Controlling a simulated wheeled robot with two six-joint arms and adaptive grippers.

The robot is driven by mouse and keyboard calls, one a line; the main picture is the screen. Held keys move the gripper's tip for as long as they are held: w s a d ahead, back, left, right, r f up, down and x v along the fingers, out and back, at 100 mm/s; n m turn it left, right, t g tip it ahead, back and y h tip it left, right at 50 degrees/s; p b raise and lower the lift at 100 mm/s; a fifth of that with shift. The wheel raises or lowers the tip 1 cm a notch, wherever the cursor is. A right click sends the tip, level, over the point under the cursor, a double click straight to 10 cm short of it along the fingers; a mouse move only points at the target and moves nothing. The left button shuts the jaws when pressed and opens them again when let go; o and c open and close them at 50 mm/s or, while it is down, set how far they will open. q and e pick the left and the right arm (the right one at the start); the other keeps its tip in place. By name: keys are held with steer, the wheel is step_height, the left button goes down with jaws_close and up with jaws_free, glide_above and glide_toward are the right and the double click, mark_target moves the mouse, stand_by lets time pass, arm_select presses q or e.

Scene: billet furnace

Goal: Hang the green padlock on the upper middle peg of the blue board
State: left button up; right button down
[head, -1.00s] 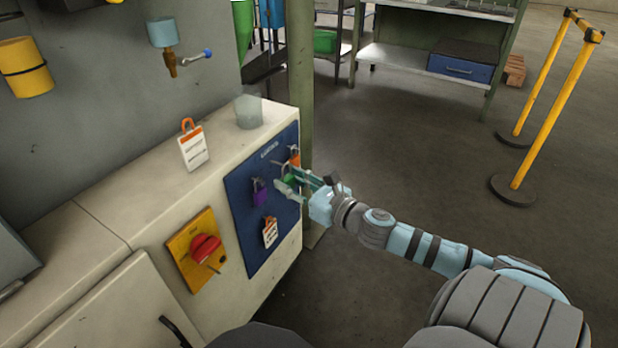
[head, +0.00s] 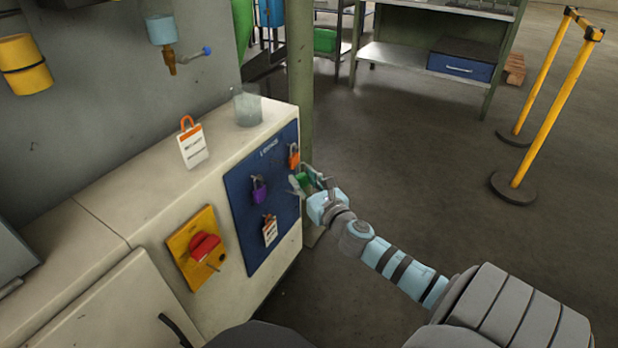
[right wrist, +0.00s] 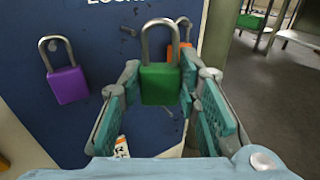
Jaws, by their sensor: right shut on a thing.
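The green padlock (head: 304,181) is in my right gripper (head: 308,184), which is shut on its body. In the right wrist view the green padlock (right wrist: 160,84) is upright between the fingers (right wrist: 160,90), shackle up. The blue board (head: 238,190) is on the side of the pale cabinet. In the right wrist view a small dark peg (right wrist: 129,31) shows on the board, left of the green padlock's shackle. A purple padlock (head: 259,190) and an orange padlock (head: 294,157) hang on the board. The green padlock partly covers the orange one in the wrist view. My left gripper is out of view.
A white tag (head: 270,231) hangs low on the board. A yellow plate with a red switch (head: 205,247) is to its left. An orange-topped tag (head: 193,146) and a clear container (head: 247,106) stand on the cabinet (head: 130,190). A green post (head: 300,70) rises behind the board.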

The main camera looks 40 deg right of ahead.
mark_target(274, 167)
steer(key=w, duration=0.2)
steer(key=w+a, duration=0.1)
steer(key=w, duration=0.3)
steer(key=shift+a+f, duration=0.3)
steer(key=shift+a, duration=0.1)
steer(key=shift+w+a+f, duration=0.1)
steer(key=shift+w+f, duration=0.15)
steer(key=shift+w, duration=0.1)
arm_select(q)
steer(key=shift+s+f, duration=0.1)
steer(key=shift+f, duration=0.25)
arm_select(e)
steer(key=shift+a+r, duration=0.1)
steer(key=shift+a, duration=0.05)
steer(key=c, duration=1.5)
jaws_free()
steer(key=o, duration=0.4)
steer(key=shift+w+a+f, duration=0.1)
steer(key=shift+w+f, duration=0.1)
steer(key=shift+w, duration=0.15)
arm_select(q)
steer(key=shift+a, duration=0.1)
arm_select(e)
steer(key=shift+s, duration=0.1)
